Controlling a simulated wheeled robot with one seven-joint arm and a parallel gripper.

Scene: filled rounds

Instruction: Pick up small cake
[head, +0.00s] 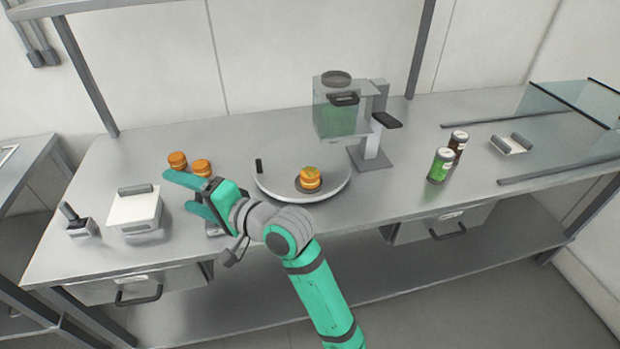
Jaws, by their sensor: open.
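Several small round orange-brown cakes are in the head view. One small cake (177,161) sits on the steel counter at the left, and a second small cake (201,168) sits just to its right. A third small cake (310,178) sits on a dark disc in the middle of a round grey platter (335,192). My gripper (177,190) is open, its fingers pointing left, just in front of the two left cakes in the picture. Nothing shows between its fingers. Its upper finger overlaps the lower edge of these cakes, and I cannot tell whether it touches them.
A white lidded box (135,210) and a small dark-handled item (77,222) stand at the left. A dispenser machine (342,108) stands behind the platter. A green can (440,165) and a brown can (458,146) stand at the right. A shelf post (85,65) rises behind.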

